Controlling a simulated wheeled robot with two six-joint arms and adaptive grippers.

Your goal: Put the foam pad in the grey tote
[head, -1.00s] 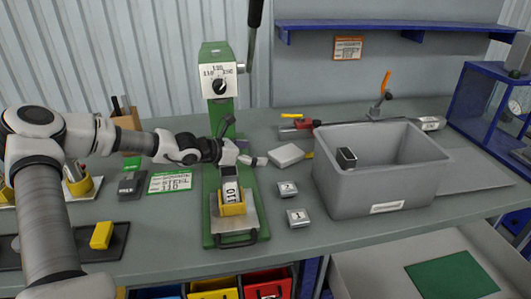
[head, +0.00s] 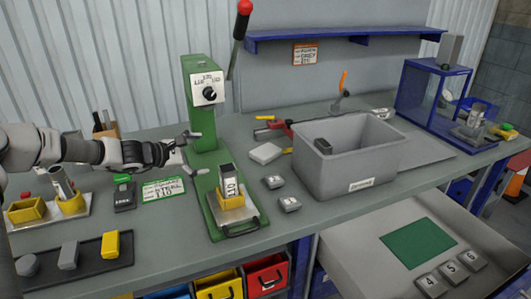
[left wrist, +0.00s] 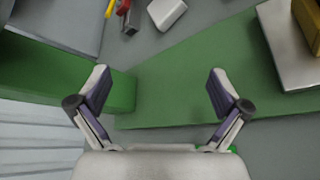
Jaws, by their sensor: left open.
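A pale, flat block (head: 265,153), which looks like the foam pad, lies on the bench between the green press and the grey tote. It also shows at the top edge of the left wrist view (left wrist: 166,12). My right gripper is out of view.
The green press (head: 203,110) with a raised lever holds a block marked 110 in a yellow holder (head: 232,200). A red tool (head: 272,130) lies behind the pad. A blue-framed case (head: 435,90) stands at right.

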